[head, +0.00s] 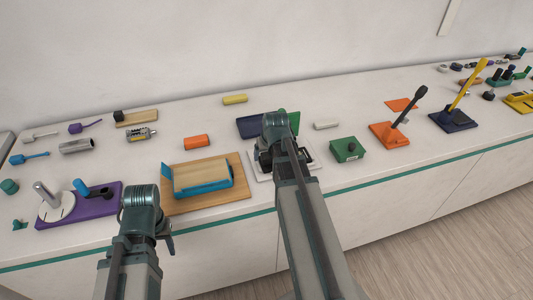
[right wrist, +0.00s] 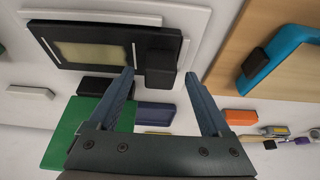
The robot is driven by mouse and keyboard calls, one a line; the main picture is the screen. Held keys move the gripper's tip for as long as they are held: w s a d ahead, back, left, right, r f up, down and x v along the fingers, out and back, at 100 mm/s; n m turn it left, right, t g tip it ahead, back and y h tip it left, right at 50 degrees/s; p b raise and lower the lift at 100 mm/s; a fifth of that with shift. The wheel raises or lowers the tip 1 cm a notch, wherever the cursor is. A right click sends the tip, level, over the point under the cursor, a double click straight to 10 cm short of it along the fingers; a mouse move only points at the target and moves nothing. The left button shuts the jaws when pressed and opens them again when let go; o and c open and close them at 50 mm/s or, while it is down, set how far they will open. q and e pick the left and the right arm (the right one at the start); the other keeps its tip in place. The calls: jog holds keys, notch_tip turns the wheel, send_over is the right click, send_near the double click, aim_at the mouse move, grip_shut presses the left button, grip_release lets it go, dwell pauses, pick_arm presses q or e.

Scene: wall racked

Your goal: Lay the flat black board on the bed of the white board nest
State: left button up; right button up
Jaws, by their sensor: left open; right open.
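The white board nest (head: 259,177) stands mid-counter, largely covered by my right arm in the head view. In the right wrist view its white rim (right wrist: 108,15) edges the flat black board (right wrist: 68,30). The board has a beige panel and a raised black block (right wrist: 160,70). It appears to lie within the nest's rim; I cannot tell if it is fully flat on the bed. My right gripper (right wrist: 160,74) is open, its fingertips near the block, one to each side. My left gripper (head: 169,243) is open and empty, low over the counter's front edge.
A wooden board with a blue frame (head: 205,187) lies just left of the nest. A green box (head: 347,149) stands to its right, and a navy and green piece (head: 252,127) behind. A purple base (head: 98,205) is at far left.

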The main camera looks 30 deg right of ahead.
pick_arm(q)
notch_tip(320, 180, up, 11)
jog(key=p, duration=1)
pick_arm(e)
jog(key=v, duration=1.2)
jog(key=shift+s+a+f, duration=0.1)
pick_arm(q)
notch_tip(320, 180, down, 9)
jog(key=b, duration=0.8)
jog(key=shift+b, duration=0.4)
pick_arm(e)
jog(key=s+a+f+n+g, duration=0.1)
jog(key=s+a+f+n, duration=0.1)
jog(key=a, duration=0.7)
jog(key=s+a+f+n+g, duration=0.2)
jog(key=s+a+f, duration=0.3)
jog(key=a, duration=0.5)
jog(key=s+a+f+n+g, duration=0.1)
jog(key=s+a+f+n, duration=0.1)
jog(key=a, duration=0.8)
jog(key=s+f, duration=0.1)
jog(key=s, duration=0.1)
jog(key=shift+s+f+g, duration=0.25)
jog(key=shift+g, duration=0.05)
